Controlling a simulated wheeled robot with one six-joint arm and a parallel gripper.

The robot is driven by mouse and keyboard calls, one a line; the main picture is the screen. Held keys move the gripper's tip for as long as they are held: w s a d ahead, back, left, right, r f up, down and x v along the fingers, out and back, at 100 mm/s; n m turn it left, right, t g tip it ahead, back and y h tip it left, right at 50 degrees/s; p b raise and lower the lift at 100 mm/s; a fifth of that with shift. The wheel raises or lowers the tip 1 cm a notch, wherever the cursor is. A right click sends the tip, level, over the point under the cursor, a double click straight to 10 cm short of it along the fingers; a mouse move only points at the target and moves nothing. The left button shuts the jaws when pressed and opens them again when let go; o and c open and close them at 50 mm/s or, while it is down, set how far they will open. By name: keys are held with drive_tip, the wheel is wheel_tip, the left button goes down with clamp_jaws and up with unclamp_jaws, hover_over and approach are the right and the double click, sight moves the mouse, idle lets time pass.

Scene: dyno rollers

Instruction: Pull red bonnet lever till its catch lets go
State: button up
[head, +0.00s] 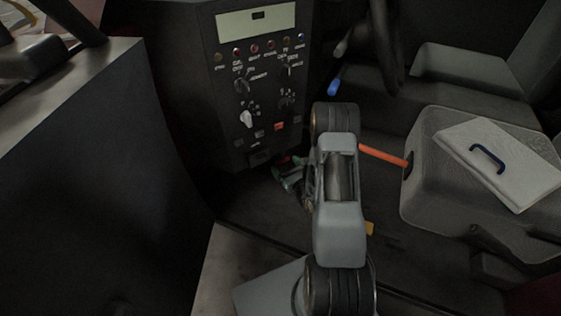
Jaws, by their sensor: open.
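A small dark red part (282,160) shows low under the dark control panel; it may be the bonnet lever, but its shape is mostly hidden. My gripper (290,177) is down at the foot of the panel, close by this red part. The gripper is open and partly hidden behind my forearm; I cannot tell whether it touches the red part. A longer orange-red bar (383,156) sticks out left from the grey textured box, and its left end is hidden behind my arm. The catch is not visible.
The control panel (262,75) has knobs, lamps and a red switch (279,126). A blue-tipped stalk (333,87) hangs to its right. The grey box (450,165) at right carries a pale board with a dark blue handle (487,158). A dark cabinet fills the left. Dark floor shows between.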

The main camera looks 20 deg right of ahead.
drive_tip(key=shift+w+a+b, duration=0.15)
drive_tip(key=shift+w+b, duration=0.05)
drive_tip(key=shift+w, duration=0.8)
drive_tip(key=shift+w+a+b, duration=0.1)
drive_tip(key=shift+w+b, duration=0.05)
drive_tip(key=shift+w, duration=0.85)
drive_tip(key=shift+c, duration=0.2)
